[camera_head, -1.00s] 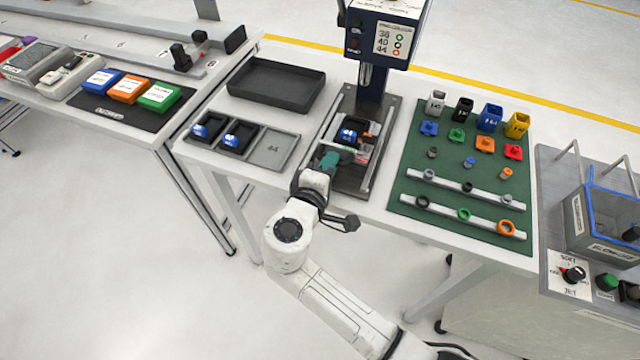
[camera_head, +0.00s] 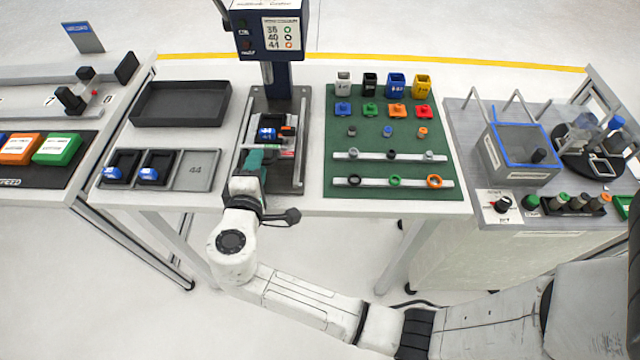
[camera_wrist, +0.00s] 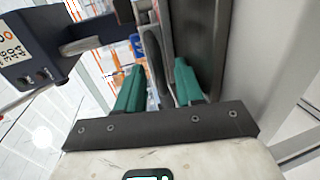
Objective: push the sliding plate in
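The sliding plate (camera_head: 286,153) lies between two rails on the grey base (camera_head: 298,184) of the dark blue press (camera_head: 270,30). It carries a dark fixture with a blue part (camera_head: 267,134) and a small orange piece. My gripper (camera_head: 254,158), with green fingers, is at the near end of the plate, close to its left side. In the wrist view the two green fingers of my gripper (camera_wrist: 158,82) stand apart, with a dark rounded piece showing between or beyond them. Contact with the plate cannot be made out.
Left of the press are a black tray (camera_head: 180,103) and a grey tray (camera_head: 198,171) with two blue parts in dark holders. On the right lies a green mat (camera_head: 345,177) with coloured parts and rings. A second table with a grey bin (camera_head: 520,160) stands further right.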

